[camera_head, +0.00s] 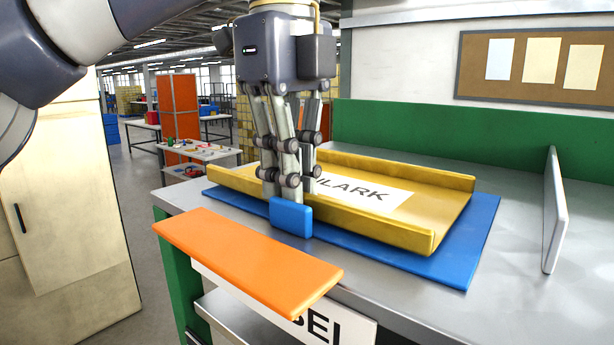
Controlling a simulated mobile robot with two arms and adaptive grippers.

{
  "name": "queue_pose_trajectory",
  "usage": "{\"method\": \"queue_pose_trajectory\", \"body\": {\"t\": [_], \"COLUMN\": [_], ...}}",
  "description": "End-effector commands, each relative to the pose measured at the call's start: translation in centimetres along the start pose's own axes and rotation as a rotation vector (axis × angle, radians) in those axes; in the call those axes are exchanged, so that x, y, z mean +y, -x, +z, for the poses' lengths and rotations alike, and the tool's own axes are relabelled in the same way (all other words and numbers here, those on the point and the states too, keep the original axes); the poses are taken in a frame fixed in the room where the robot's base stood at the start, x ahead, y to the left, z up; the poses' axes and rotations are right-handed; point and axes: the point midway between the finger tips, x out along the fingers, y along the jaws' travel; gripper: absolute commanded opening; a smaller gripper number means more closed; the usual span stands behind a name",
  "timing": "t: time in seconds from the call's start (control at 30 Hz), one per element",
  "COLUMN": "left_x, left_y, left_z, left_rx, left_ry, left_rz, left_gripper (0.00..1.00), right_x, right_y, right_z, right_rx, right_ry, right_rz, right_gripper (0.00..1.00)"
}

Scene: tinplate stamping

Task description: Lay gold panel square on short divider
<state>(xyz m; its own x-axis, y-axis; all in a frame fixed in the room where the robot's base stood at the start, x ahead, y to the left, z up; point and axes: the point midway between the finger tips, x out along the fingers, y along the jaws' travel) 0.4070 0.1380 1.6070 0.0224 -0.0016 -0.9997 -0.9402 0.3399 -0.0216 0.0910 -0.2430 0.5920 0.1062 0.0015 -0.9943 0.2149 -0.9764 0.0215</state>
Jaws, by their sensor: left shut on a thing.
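The gold panel (441,200) is a wide yellow sheet with raised long edges and a white label, partly hidden by my gripper. It lies over a blue mat (469,243) on the bench; I cannot tell whether it touches the mat. My left gripper (291,205) points down and is shut on the panel's near raised edge towards its left end, with a blue pad on the outer side. A short, pale upright divider (555,212) stands on the bench to the right, apart from the panel. My right gripper is not in view.
An orange board (248,262) juts out at the bench's front edge, before the panel. A green back wall (470,142) runs behind the grey bench top (578,262). A cream cabinet (70,200) stands at left. The bench between mat and divider is clear.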

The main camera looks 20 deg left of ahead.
Motion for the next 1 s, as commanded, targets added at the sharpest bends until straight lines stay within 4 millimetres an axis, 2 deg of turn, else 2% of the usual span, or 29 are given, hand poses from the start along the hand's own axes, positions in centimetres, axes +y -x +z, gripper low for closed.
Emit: {"method": "queue_pose_trajectory", "body": {"t": [0.2, 0.23, 0.27, 0.5, 0.7, 1.0], "left_x": [0.0, 0.0, 0.0, 0.0, 0.0, 0.0], "left_y": [-0.1, -0.1, -0.1, -0.1, 0.2, 3.0], "left_z": [0.0, 0.0, 0.0, 0.0, 0.0, 0.0], "left_rx": [0.001, 0.001, 0.001, 0.001, -0.001, -0.003], "left_ry": [0.002, 0.001, 0.001, 0.001, 0.002, 0.005], "left_rz": [0.0, 0.001, 0.0, 0.0, 0.001, -0.002], "left_gripper": [0.0, 0.1, 0.16, 0.16, 0.16, 0.16], "right_x": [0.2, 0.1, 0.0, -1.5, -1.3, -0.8], "right_y": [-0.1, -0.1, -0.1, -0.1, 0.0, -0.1], "right_z": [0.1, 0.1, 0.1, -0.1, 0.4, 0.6], "right_rx": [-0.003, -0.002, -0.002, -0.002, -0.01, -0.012], "right_ry": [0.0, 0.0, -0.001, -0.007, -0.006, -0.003], "right_rz": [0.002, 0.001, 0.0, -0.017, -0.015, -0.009], "right_gripper": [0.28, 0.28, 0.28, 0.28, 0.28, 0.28]}}
